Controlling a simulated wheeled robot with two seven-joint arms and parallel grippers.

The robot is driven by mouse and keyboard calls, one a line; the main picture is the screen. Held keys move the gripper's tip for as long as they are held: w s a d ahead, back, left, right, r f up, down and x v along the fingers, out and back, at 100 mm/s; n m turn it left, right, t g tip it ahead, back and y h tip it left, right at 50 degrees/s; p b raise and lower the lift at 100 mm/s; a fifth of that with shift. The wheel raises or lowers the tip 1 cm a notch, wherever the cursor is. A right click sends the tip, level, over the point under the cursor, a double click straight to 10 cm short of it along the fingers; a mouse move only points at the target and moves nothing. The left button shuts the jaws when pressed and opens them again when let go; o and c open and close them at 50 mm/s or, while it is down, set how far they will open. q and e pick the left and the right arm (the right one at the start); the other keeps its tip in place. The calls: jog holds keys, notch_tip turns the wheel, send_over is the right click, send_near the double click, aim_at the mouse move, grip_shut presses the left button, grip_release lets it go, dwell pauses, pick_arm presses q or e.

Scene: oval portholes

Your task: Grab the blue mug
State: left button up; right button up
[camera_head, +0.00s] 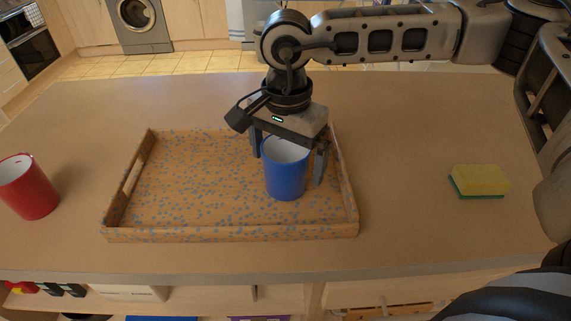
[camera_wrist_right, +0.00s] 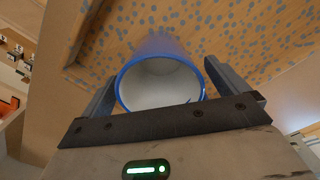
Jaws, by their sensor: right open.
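The blue mug (camera_head: 286,177) stands upright in the right part of the wooden tray (camera_head: 232,235). Its white inside shows at the top. My right gripper (camera_head: 290,167) is above the mug, pointing down, with one finger on each side of it. It is open. In the right wrist view the mug (camera_wrist_right: 160,84) sits between the two fingers (camera_wrist_right: 172,80), and its blue rim and white interior face the camera. I cannot tell whether either finger touches the mug. My left gripper is not in view.
A red mug (camera_head: 28,187) stands on the counter at the far left. A yellow and green sponge (camera_head: 479,181) lies to the right of the tray. The counter between tray and sponge is clear. The tray has raised walls. Shelves with items are below the front edge.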

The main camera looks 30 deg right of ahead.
jog(key=shift+f, duration=0.1)
jog(key=shift+c, duration=0.3)
jog(key=c, duration=1.2)
